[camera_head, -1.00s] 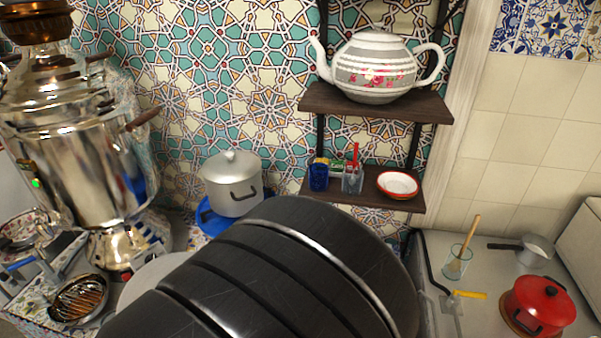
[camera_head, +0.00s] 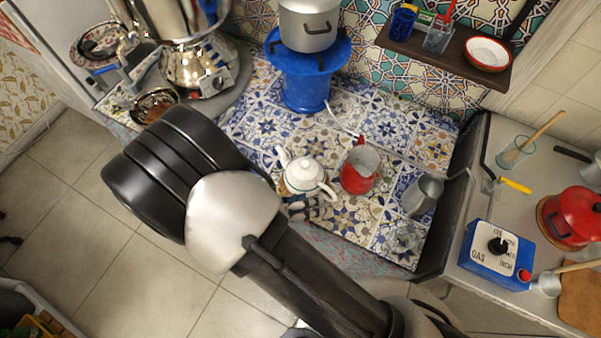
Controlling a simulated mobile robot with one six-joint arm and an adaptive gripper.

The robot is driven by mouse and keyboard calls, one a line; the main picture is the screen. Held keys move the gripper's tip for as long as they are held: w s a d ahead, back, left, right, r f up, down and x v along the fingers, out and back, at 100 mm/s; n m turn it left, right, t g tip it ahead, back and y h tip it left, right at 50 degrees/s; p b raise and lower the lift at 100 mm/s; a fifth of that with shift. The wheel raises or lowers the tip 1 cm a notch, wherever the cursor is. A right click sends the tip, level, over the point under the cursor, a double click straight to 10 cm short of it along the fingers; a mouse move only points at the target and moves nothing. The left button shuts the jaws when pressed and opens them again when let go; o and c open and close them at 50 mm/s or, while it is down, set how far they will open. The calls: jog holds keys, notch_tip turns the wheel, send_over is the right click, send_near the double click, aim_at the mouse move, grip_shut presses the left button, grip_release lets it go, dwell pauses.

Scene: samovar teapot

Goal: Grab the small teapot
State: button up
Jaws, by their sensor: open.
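A red pitcher (camera_head: 360,170) stands close right of the teapot, with a grey metal pot (camera_head: 422,194) and a glass (camera_head: 404,238) beyond. A blue stand (camera_head: 309,80) bears a silver pot (camera_head: 308,25). The samovar (camera_head: 194,68) is upper left. A shelf (camera_head: 400,45) overhangs.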

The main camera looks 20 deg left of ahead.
jog(key=b+x, duration=0.1)
jog(key=x, duration=0.6)
jog(key=shift+w+d, duration=0.2)
jog(key=shift+w, duration=0.1)
jog(key=shift+r, duration=0.1)
grip_shut()
dwell(0.7)
